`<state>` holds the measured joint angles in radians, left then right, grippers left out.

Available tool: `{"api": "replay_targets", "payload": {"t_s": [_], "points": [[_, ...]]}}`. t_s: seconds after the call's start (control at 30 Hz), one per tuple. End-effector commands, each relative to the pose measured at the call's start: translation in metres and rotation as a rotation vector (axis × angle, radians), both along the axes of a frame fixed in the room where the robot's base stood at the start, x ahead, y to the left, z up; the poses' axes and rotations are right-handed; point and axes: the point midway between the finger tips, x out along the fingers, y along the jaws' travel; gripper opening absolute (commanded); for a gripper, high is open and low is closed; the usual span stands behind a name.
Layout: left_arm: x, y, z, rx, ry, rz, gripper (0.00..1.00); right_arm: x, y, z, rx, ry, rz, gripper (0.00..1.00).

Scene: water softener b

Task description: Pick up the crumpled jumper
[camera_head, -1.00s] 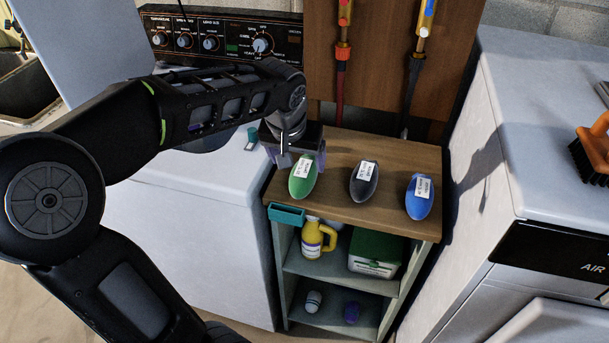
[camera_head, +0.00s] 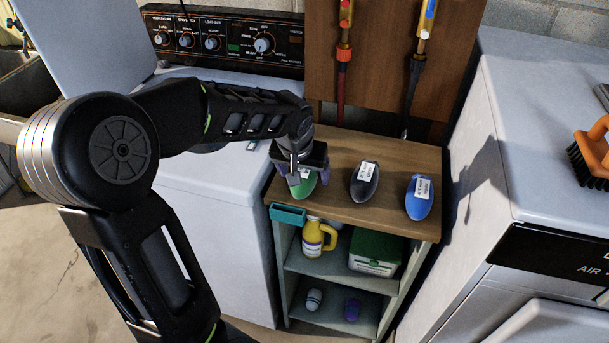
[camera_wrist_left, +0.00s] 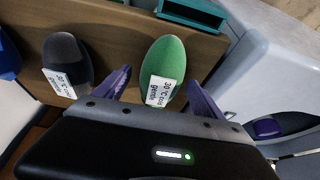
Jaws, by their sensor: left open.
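No crumpled jumper can be made out in either view. My left gripper (camera_head: 303,176) is over the left end of the wooden shelf top, above a green oval item (camera_head: 304,190) with a white label, and partly hides it. In the left wrist view the open purple fingers (camera_wrist_left: 160,92) are on either side of the green item (camera_wrist_left: 164,62), whose label reads "30°C cool gentle". I cannot tell whether they touch it. My right gripper is not in view.
A black oval item (camera_head: 364,186) and a blue one (camera_head: 419,199) lie to the right on the wooden top (camera_head: 340,207). Below are a yellow jug (camera_head: 316,240) and a green box (camera_head: 375,252). White machines stand on both sides. An orange brush (camera_head: 592,150) lies at right.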

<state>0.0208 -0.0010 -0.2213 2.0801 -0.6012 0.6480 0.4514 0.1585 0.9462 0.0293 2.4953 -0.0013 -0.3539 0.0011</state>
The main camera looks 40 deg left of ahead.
Motion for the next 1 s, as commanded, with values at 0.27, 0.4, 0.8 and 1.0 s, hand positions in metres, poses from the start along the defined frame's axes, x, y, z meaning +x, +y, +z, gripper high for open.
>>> {"api": "replay_targets", "payload": {"t_s": [0.27, 0.4, 0.8, 1.0], "points": [[-0.0002, 0.0003, 0.0, 0.0, 0.0, 0.0, 0.8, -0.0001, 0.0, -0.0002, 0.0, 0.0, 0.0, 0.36], [-0.0001, 0.0003, 0.0001, 0.0, 0.0, 0.0, 0.8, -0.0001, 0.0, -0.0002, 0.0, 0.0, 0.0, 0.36], [-0.0002, 0.0003, 0.0002, 0.0, 0.0, 0.0, 0.58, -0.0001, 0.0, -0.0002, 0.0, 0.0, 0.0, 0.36], [-0.0002, 0.0003, 0.0002, 0.0, 0.0, 0.0, 0.42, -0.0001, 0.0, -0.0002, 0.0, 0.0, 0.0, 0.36]]}}
